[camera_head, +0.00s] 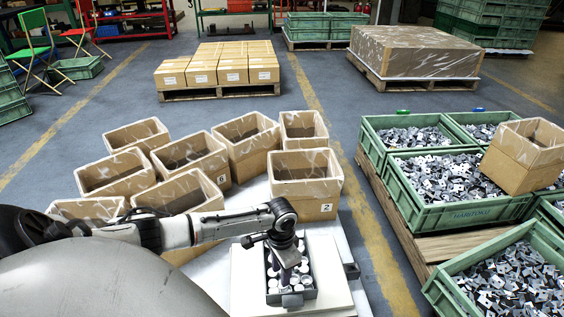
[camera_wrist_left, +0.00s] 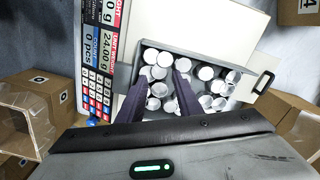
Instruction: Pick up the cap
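Several white round caps (camera_wrist_left: 217,88) lie loose in a small grey bin (camera_wrist_left: 222,58) in the left wrist view. The bin (camera_head: 313,280) also shows in the head view, with white caps (camera_head: 273,283) around my gripper. My left gripper (camera_head: 288,284) points down over the bin. In the left wrist view its two dark fingers (camera_wrist_left: 164,76) are apart, with caps visible between and beyond them and nothing clearly held. The fingers hide part of the bin, and I cannot tell whether the tips touch a cap. My right gripper is not in view.
The bin sits on a pale weighing scale (camera_head: 336,302) with a display (camera_wrist_left: 101,60). Open cardboard boxes (camera_head: 306,182) stand close behind and to the left. Green crates (camera_head: 455,213) of metal parts stand on a pallet at right. Floor between is clear.

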